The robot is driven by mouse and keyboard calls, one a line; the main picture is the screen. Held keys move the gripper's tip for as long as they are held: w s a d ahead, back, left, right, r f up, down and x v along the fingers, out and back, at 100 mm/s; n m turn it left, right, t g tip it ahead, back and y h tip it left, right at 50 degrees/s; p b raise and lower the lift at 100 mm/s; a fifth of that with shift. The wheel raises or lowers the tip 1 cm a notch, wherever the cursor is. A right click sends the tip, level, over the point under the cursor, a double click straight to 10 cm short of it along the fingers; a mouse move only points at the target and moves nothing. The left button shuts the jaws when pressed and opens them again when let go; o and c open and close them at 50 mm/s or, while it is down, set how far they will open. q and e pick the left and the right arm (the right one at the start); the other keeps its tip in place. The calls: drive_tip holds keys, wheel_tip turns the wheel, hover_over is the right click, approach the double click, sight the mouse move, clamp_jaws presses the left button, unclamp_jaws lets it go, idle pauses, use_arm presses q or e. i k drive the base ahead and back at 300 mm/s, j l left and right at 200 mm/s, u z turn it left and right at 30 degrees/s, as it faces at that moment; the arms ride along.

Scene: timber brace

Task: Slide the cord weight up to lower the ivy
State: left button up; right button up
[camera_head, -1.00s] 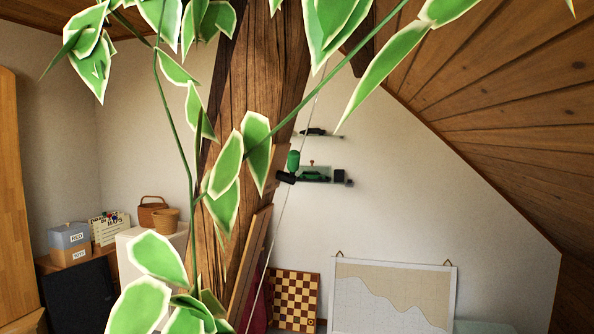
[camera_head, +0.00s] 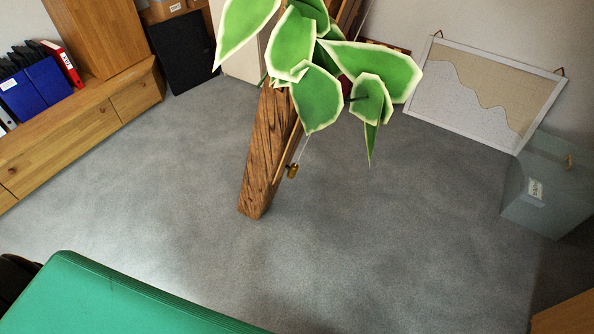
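A small brass-coloured cord weight (camera_head: 292,171) hangs at the lower end of a thin pale cord (camera_head: 302,148), close beside the right side of the timber brace (camera_head: 262,160). The ivy (camera_head: 320,75), with green leaves edged in cream, hangs in front of the brace's upper part. It hides the cord higher up. Neither of my grippers shows in the head view.
Grey carpet (camera_head: 380,230) lies open around the brace's foot. A green rounded surface (camera_head: 110,300) fills the near left. A low wooden cabinet (camera_head: 80,130) stands left, a framed chart (camera_head: 485,90) leans at the back right, and a grey-green box (camera_head: 550,185) stands right.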

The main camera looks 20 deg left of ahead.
sight(292, 171)
drive_tip(key=i+l+z, duration=0.1)
drive_tip(key=i+z, duration=0.45)
drive_tip(key=i, duration=1.75)
drive_tip(key=i+u, duration=0.15)
drive_tip(key=i, duration=0.65)
drive_tip(key=i+l+u, duration=0.1)
drive_tip(key=i, duration=0.75)
drive_tip(key=i+u, duration=0.25)
drive_tip(key=u, duration=0.15)
drive_tip(key=i+l+u, duration=0.15)
drive_tip(key=u, duration=0.25)
drive_tip(key=i+l+u, duration=0.2)
drive_tip(key=u, duration=3.7)
drive_tip(key=i+j+u, duration=0.25)
drive_tip(key=j, duration=0.1)
